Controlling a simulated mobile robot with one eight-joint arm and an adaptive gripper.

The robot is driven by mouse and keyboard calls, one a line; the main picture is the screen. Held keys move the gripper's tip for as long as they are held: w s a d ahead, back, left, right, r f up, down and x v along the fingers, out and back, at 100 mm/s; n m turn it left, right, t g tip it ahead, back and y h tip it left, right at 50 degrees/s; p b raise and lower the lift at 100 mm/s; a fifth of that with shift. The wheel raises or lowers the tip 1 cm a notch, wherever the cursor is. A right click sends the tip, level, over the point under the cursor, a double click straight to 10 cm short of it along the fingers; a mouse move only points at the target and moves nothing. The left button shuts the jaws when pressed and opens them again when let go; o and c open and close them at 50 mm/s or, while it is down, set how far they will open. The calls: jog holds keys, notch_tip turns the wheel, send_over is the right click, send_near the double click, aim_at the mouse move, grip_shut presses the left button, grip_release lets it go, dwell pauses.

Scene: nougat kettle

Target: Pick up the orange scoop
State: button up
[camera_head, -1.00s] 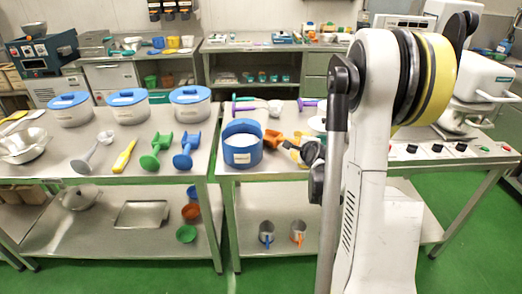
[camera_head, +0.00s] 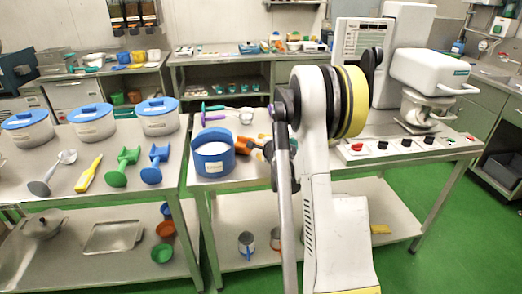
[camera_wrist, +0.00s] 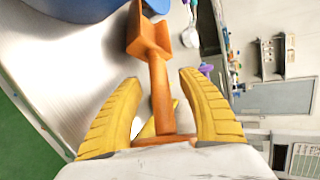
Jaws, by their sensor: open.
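The orange scoop (camera_head: 243,141) lies on the steel table, just right of the blue tub of white powder (camera_head: 213,160). In the wrist view the scoop (camera_wrist: 150,38) has its head near the blue tub (camera_wrist: 80,6) and its handle pointing toward me. My gripper (camera_wrist: 158,88) is open, with a yellow finger on each side of the handle and gaps showing on both sides. A flared orange end of the handle lies close to my palm. In the head view my arm hides most of the gripper and part of the scoop.
Blue and green scoops (camera_head: 124,166), a yellow tool (camera_head: 89,172) and lidded tubs (camera_head: 92,122) stand on the left table. Purple and green-handled utensils (camera_head: 212,112) lie behind the blue tub. A machine (camera_head: 430,80) stands at the right.

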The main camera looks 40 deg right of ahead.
grip_shut()
jog(key=shift+r, duration=0.1)
